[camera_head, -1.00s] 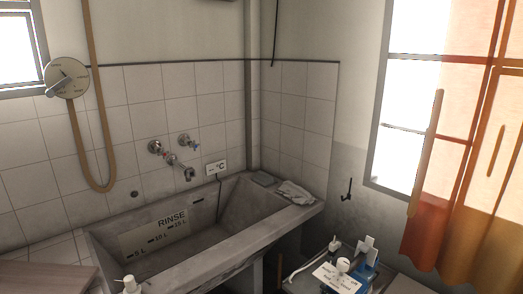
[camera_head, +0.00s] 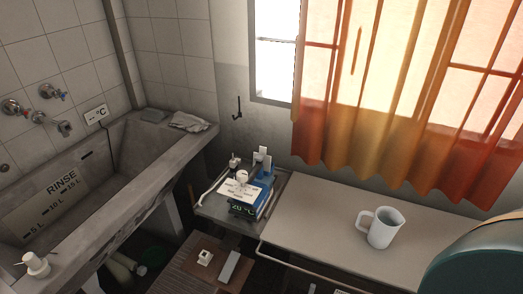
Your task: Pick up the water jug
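The water jug (camera_head: 383,229) is a white jug with a handle on its left side. It stands upright on a pale worktop (camera_head: 320,212) in the right half of the head view, below the orange curtain. Nothing touches the jug. Neither of my grippers shows in the head view.
A concrete washtub (camera_head: 128,196) marked RINSE fills the left, with a white bottle (camera_head: 36,264) on its near rim. A small metal stand (camera_head: 212,209) holds a blue device (camera_head: 258,190). A dark green rounded object (camera_head: 478,262) covers the lower right corner. The worktop left of the jug is clear.

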